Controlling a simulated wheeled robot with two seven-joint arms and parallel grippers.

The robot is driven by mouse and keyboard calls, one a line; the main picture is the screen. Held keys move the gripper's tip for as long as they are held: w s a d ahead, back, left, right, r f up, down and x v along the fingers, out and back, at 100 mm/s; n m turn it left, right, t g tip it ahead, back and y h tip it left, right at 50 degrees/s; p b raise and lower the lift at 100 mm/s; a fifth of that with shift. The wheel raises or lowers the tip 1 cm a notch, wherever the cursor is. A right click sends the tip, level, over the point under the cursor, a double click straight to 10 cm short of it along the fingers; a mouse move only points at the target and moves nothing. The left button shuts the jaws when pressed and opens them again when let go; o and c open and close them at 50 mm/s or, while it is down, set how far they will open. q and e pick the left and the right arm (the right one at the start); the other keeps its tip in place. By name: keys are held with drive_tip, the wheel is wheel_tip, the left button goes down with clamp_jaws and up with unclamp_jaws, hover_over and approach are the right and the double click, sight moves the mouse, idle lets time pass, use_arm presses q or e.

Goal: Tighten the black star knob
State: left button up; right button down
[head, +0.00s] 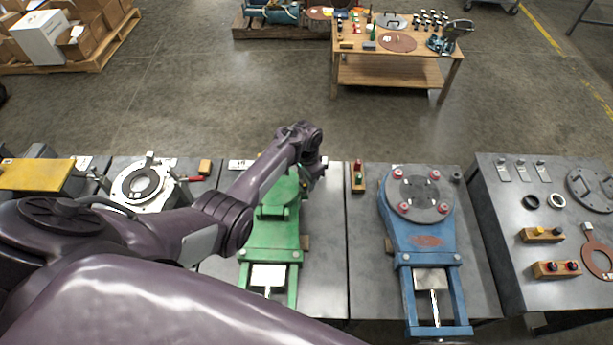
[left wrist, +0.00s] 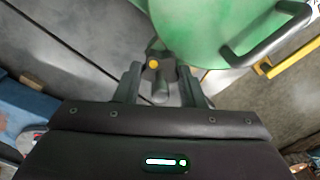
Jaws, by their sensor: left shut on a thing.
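The black star knob (left wrist: 153,66) has a yellow centre cap and sits at the edge of a round green part (left wrist: 205,25) in the left wrist view. My left gripper (left wrist: 160,78) is shut on the knob, with one finger on each side of it. In the head view my left arm reaches to the far right side of the green fixture (head: 270,240), where the left gripper (head: 318,172) is small and partly hidden by its own wrist. The knob is hidden in the head view. My right gripper is not in view.
A black handle (left wrist: 268,38) stands close to the gripper on the green part. A blue fixture (head: 425,240) stands on the table to the right, and a small wooden block (head: 358,182) lies between. A white ring fixture (head: 145,187) is at left.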

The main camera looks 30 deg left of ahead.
use_arm(q)
drive_tip(key=shift+m, duration=1.2)
drive_tip(key=o, duration=1)
drive_tip(key=shift+r+p, duration=0.75)
drive_tip(key=shift+r, duration=3.15)
